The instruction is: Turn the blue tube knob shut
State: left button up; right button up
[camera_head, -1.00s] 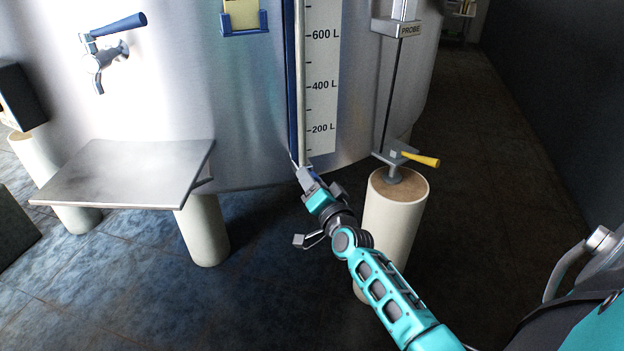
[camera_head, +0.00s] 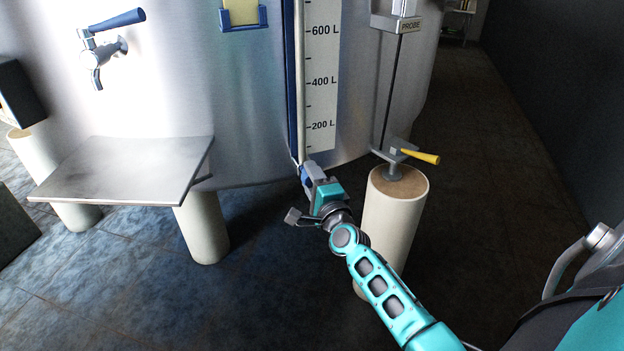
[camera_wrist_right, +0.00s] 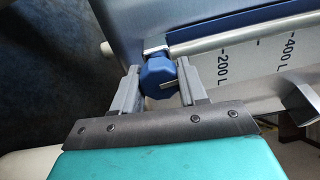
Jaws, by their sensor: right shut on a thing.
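The blue tube knob (camera_wrist_right: 158,76) is at the lower end of the pale sight tube (camera_wrist_right: 232,41), seen in the right wrist view. My right gripper (camera_wrist_right: 160,88) has a finger on each side of the knob and is shut on it. In the head view my right gripper (camera_head: 310,172) is at the foot of the tube (camera_head: 301,80), beside the scale (camera_head: 321,95), and mostly hides the knob. My left gripper is not in view.
A metal shelf (camera_head: 125,170) juts out at the left below a tap with a blue lever (camera_head: 117,20). A yellow-handled valve (camera_head: 420,156) sits above a cream leg (camera_head: 392,225) just right of my gripper. The dark floor at the right is clear.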

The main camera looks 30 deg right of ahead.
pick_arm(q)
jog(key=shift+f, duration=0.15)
pick_arm(e)
jog(key=shift+m, duration=0.6)
jog(key=o, duration=1)
jog(key=shift+o, duration=0.2)
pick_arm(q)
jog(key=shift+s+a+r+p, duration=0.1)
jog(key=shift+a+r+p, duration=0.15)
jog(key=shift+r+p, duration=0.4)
pick_arm(e)
jog(key=v, duration=1.3)
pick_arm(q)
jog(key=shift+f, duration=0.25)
pick_arm(e)
jog(key=shift+w, duration=0.1)
